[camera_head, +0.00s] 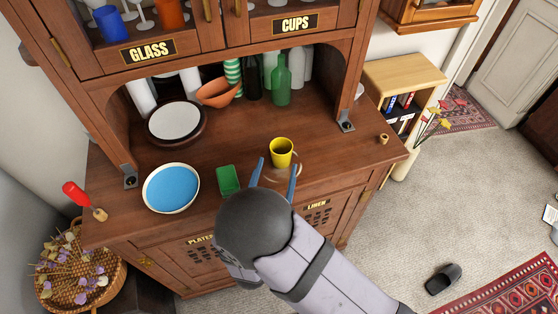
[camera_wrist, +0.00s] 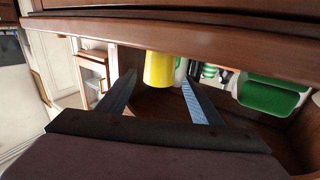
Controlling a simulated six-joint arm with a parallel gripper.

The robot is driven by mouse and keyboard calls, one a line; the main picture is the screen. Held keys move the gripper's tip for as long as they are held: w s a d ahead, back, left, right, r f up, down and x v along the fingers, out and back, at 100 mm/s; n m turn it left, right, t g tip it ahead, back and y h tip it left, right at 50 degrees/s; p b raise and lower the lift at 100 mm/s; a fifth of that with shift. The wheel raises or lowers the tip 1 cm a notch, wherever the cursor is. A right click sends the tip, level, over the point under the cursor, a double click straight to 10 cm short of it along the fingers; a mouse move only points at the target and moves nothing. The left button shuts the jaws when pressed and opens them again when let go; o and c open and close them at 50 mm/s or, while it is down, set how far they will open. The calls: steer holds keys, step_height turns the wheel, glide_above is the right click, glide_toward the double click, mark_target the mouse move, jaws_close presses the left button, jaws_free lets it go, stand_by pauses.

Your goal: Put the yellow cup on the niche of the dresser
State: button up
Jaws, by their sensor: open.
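The yellow cup (camera_head: 281,152) stands upright on the dresser's wooden counter (camera_head: 235,145), near the front edge. A pale ring, perhaps a saucer, shows under it. My gripper (camera_head: 278,166) is open and empty, reaching in from the front with its two blue fingers just short of the cup. In the wrist view, which looks upside down, the cup (camera_wrist: 158,68) lies between and beyond the fingers (camera_wrist: 158,82); I see no contact. The niche (camera_head: 222,123) is the recess behind the cup, under the upper cabinets.
The niche holds green bottles (camera_head: 281,84), an orange bowl (camera_head: 219,93) and a dark-rimmed plate (camera_head: 175,121). A green container (camera_head: 228,180) and blue-filled bowl (camera_head: 170,188) stand left of the cup. Counter is clear behind and right of the cup, up to a small wooden piece (camera_head: 383,138).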

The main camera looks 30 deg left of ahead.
mark_target(280, 157)
steer(key=shift+o, duration=0.5)
steer(key=shift+v, duration=1.05)
steer(key=shift+w+b, duration=0.1)
steer(key=shift+b, duration=0.2)
steer(key=shift+w+a+f+b, duration=0.1)
steer(key=shift+w+a+b, duration=0.05)
steer(key=shift+w+b, duration=0.3)
steer(key=b+x, duration=0.3)
steer(key=x, duration=0.1)
steer(key=shift+r, duration=0.3)
steer(key=shift+w+r, duration=0.35)
steer(key=shift+p+x, duration=0.7)
steer(key=shift+x, duration=0.7)
steer(key=shift+p+x, duration=0.95)
steer(key=shift+x, duration=1.25)
steer(key=shift+a, duration=0.15)
